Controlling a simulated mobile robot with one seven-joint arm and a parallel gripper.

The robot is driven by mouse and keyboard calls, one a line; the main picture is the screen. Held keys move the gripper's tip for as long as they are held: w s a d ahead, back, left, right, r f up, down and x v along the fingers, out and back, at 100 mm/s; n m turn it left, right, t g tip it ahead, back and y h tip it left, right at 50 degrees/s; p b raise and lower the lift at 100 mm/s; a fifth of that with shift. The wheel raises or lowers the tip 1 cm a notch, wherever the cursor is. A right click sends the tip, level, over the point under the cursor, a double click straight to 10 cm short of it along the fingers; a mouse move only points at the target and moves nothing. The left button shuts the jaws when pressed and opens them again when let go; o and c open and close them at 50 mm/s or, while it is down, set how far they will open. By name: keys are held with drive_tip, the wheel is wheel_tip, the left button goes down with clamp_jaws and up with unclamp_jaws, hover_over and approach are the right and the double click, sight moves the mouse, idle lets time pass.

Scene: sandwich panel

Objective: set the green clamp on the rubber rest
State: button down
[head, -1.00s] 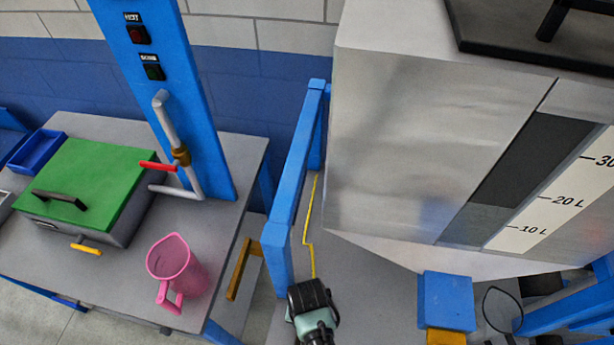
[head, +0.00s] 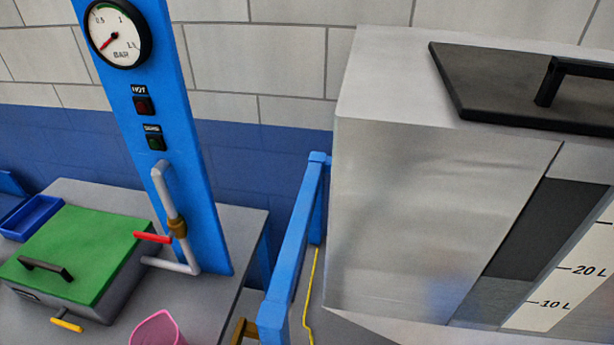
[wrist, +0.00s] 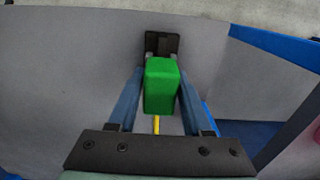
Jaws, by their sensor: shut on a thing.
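In the wrist view, the green clamp (wrist: 162,88) shows as a green block between the two blue-grey fingers of my gripper (wrist: 161,78). The gripper is shut on it. A dark square piece (wrist: 162,43) shows just beyond the block; I cannot tell whether it is the rubber rest or part of the clamp, or whether they touch. A grey surface lies behind them. The head view shows neither my gripper nor the clamp, and no rubber rest that I can make out.
In the head view, a large metal tank (head: 430,200) fills the right. A blue rail (head: 295,250) and a yellow line (head: 309,300) run beside it. A green-lidded box (head: 75,255), a pink jug (head: 158,330) and a blue post (head: 150,150) with a gauge stand left.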

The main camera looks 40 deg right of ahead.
drive_tip(key=shift+f+b, duration=0.45)
drive_tip(key=shift+f, duration=0.1)
drive_tip(key=shift+c, duration=1.3)
unclamp_jaws()
wheel_tip(320, 180, up, 13)
drive_tip(key=shift+p, duration=0.35)
